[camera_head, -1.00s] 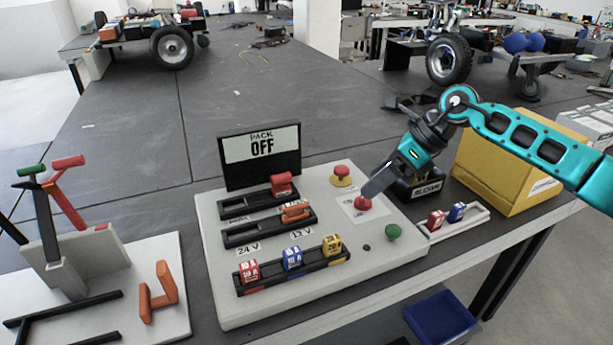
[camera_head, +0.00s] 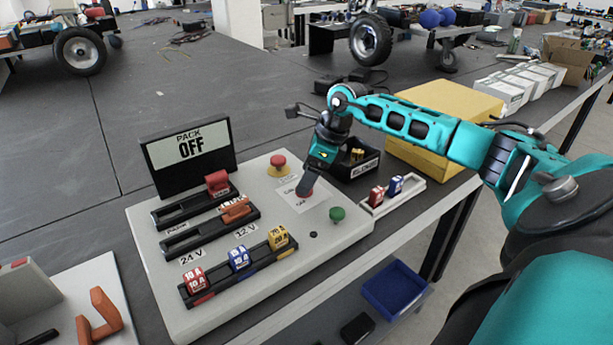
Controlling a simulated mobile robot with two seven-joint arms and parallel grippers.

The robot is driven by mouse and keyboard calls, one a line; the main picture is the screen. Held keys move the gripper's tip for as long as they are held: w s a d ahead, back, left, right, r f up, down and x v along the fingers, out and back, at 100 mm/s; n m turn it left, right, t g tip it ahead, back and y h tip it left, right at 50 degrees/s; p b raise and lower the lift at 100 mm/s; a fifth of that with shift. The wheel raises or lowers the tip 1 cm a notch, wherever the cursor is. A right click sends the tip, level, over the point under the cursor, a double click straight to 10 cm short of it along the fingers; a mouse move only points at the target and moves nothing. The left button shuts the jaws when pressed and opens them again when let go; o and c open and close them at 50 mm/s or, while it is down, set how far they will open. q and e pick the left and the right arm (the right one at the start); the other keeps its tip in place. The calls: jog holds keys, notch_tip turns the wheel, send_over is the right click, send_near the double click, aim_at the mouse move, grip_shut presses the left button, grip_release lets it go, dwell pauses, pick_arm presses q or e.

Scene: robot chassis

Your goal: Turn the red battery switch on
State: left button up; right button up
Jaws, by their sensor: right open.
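The white control panel (camera_head: 160,270) lies on the dark table. Its display (camera_head: 188,153) reads "PACK OFF". A red knob (camera_head: 304,194) sits on a small white label plate (camera_head: 318,203); the arm partly hides it. My right gripper (camera_head: 307,182) points down at this knob, with its fingertips at or just over it. The gripper is open, but contact cannot be told. A red mushroom button (camera_head: 278,160) on a yellow base stands behind it, and a green button (camera_head: 337,214) in front. My left gripper is out of view.
Left on the panel are a red slider (camera_head: 217,182), an orange slider (camera_head: 235,210) and a strip of red, blue and yellow blocks. A black box (camera_head: 358,165), a small white tray (camera_head: 404,197) and a yellow case (camera_head: 450,110) stand to the right.

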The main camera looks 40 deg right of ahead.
jog(key=shift+w+a+f, duration=0.15)
jog(key=shift+f, duration=0.4)
jog(key=c, duration=1)
